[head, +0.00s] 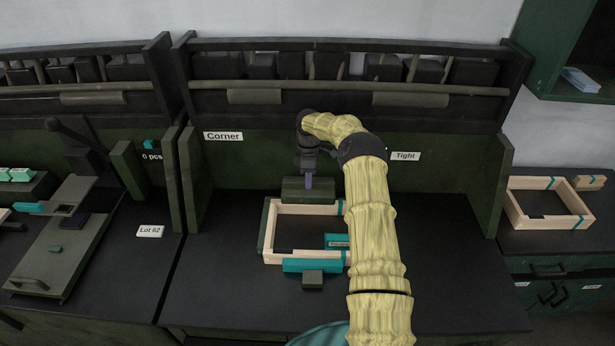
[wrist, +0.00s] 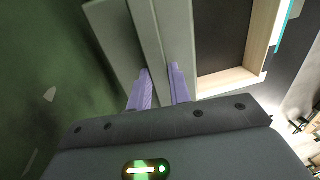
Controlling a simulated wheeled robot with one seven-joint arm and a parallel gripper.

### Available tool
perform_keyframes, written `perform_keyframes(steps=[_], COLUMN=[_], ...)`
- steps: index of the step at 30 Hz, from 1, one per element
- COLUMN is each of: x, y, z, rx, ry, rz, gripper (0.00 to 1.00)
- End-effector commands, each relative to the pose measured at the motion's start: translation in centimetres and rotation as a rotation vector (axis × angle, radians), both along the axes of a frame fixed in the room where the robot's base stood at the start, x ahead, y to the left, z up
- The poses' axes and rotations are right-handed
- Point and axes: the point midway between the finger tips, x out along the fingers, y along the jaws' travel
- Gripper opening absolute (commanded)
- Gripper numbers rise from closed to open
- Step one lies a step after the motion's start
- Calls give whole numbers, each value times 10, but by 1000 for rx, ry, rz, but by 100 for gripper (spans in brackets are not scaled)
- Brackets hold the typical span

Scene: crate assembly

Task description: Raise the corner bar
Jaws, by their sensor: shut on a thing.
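The corner bar (head: 300,192) is a dark green block at the back edge of a pale wooden crate frame (head: 270,225) on the bench. In the wrist view the bar (wrist: 120,35) looks grey-green, with a narrow raised rib along its middle. My gripper (head: 309,182) points down at the bar from above. Its purple fingers (wrist: 160,88) are shut on the rib, one on each side. The bar looks low, close behind the frame; whether it touches the bench cannot be told. My arm hides the frame's right side.
A teal bar (head: 305,266) with a green block (head: 313,281) lies along the frame's front. A teal labelled piece (head: 337,241) is at its inner right. "Corner" (head: 223,136) and "Tight" (head: 405,156) signs mark the back panel. Another wooden frame (head: 515,213) stands right. Bench left of the frame is clear.

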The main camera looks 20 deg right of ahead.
Motion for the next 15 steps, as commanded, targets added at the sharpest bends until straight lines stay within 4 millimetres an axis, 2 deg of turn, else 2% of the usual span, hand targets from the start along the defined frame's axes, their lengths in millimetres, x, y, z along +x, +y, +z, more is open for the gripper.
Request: perform_keyframes(steps=[5,6,9,15], x=[3,3,4,4], y=[1,2,6,9], z=[1,1,1,0], rx=[-3,-3,-4,-4], ry=[-10,-11,-10,-8], rz=[0,1,7,13], gripper=[0,24,42,42])
